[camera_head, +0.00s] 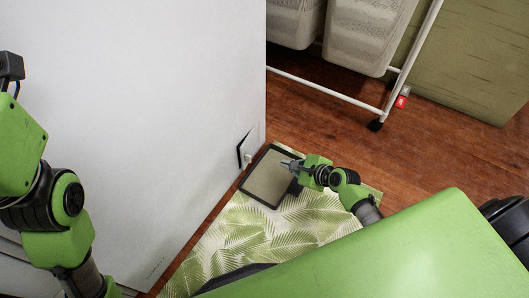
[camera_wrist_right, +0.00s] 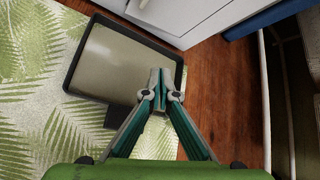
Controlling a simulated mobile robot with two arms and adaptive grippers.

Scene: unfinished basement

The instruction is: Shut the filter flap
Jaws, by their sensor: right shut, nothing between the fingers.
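A white appliance (camera_head: 140,110) fills the left of the head view. Low on its right side is a small white filter flap (camera_head: 256,136), standing partly open with a dark gap along its left edge. A pale round filter knob (camera_head: 248,157) shows beside it. My right gripper (camera_head: 286,164) is shut and empty, above a dark-rimmed tray and to the right of the flap, apart from it. In the right wrist view its closed fingertips (camera_wrist_right: 163,78) point over the tray. My left arm is at the left edge; its fingers are not visible.
The shallow tray (camera_head: 260,190) lies on a leaf-patterned mat (camera_head: 220,240) against the appliance's base; it also shows in the wrist view (camera_wrist_right: 110,60). A wheeled white rack (camera_head: 325,93) with bins (camera_head: 365,35) stands at the back. Wooden floor (camera_head: 320,120) is clear between.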

